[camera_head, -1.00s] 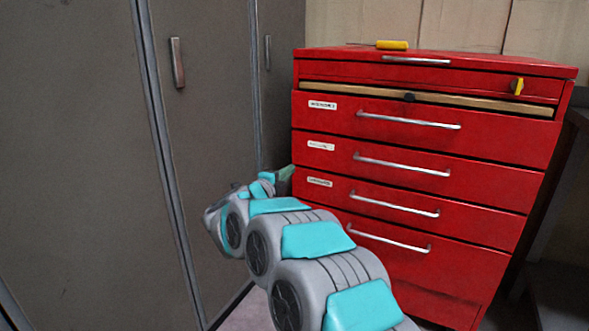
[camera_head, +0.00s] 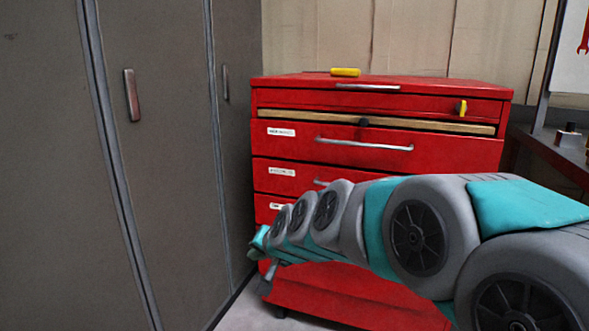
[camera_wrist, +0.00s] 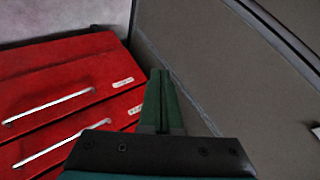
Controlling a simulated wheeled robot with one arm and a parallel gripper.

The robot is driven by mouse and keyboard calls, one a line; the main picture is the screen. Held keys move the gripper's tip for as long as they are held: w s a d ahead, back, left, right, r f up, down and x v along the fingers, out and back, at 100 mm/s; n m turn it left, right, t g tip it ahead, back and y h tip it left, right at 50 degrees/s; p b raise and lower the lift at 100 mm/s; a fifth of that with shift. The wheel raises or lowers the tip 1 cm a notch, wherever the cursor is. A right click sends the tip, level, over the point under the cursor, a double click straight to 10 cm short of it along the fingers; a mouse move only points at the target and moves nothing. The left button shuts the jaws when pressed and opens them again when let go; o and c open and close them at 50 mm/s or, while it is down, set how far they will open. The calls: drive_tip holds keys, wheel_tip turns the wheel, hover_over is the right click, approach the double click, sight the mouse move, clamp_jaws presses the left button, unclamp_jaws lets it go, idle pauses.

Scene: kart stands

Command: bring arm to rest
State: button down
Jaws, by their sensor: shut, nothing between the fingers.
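My arm, grey and teal, reaches across the lower right of the head view, in front of the red drawer cabinet (camera_head: 380,178). My gripper (camera_wrist: 163,75) shows in the wrist view with its two dark green fingers together and nothing between them. It points toward the gap between the red drawers and the grey locker (camera_wrist: 215,60). In the head view the arm's far end is near the cabinet's lower left, and the fingertips are hard to make out. The arm hides much of the lower drawers.
Grey lockers (camera_head: 165,170) with upright handles stand close on the left. A yellow-handled tool (camera_head: 345,72) lies on the cabinet top. A yellow item (camera_head: 461,107) is at the top drawer's right. A dark workbench (camera_head: 560,150) is at the right. Some floor (camera_head: 245,315) shows below.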

drive_tip(key=s+d+f+n+g+h, duration=0.1)
drive_tip(key=s+d+f+g+h, duration=0.1)
drive_tip(key=s+d, duration=0.5)
drive_tip(key=s+d+f+n+g+h, duration=0.1)
drive_tip(key=s+d+f+g, duration=0.3)
drive_tip(key=s, duration=1.3)
drive_tip(key=s+d+f+n+g+h, duration=0.1)
drive_tip(key=s+d+f+g+h, duration=0.1)
drive_tip(key=s+d, duration=1)
wheel_tip(320, 180, down, 2)
drive_tip(key=shift+d+f+g+h, duration=0.15)
drive_tip(key=shift+g+h, duration=0.25)
drive_tip(key=shift+g, duration=0.5)
